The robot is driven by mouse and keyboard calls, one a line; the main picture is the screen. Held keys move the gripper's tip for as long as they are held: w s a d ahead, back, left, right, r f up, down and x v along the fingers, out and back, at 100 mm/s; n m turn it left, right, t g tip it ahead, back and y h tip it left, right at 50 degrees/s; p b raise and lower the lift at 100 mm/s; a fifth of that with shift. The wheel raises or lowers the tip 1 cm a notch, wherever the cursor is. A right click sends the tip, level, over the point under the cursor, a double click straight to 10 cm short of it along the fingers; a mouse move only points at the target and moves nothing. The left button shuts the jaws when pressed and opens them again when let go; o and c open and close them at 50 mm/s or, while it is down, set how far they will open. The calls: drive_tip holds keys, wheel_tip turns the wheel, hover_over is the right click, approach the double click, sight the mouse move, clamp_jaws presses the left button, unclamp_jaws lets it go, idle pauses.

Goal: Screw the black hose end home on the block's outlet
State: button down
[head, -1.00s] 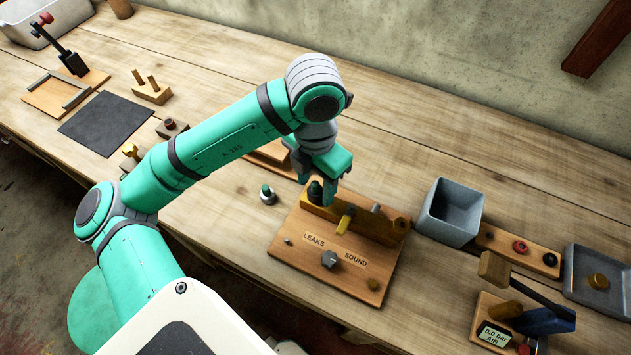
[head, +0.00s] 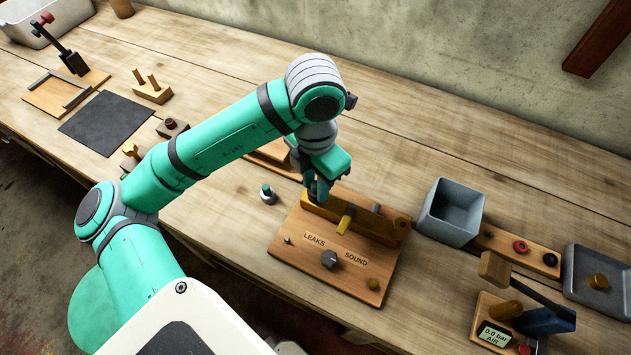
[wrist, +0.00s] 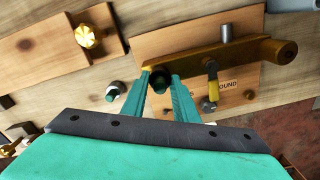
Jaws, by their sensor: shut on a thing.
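The brass block (head: 370,222) lies along the back of a wooden board (head: 300,250) marked LEAKS and SOUND. In the wrist view the block (wrist: 220,58) runs to the right, with a brass lever (wrist: 211,82) on its front. My gripper (head: 318,192) is over the block's left end. In the wrist view its fingers (wrist: 160,82) are shut on the dark hose end (wrist: 159,78), which is at the block's left end. The fingers hide much of it, so I cannot tell how far it sits on the outlet.
A small fitting with a green top (head: 267,193) stands left of the board. A grey open bin (head: 452,210) and a wooden strip with knobs (head: 515,248) are to the right. A hand pump with a gauge reading 0.0 bar (head: 495,336) is at front right.

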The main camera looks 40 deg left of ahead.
drive_tip(key=shift+m, duration=0.3)
drive_tip(key=m, duration=0.3)
idle(0.3)
drive_tip(key=c, duration=1.3)
unclamp_jaws()
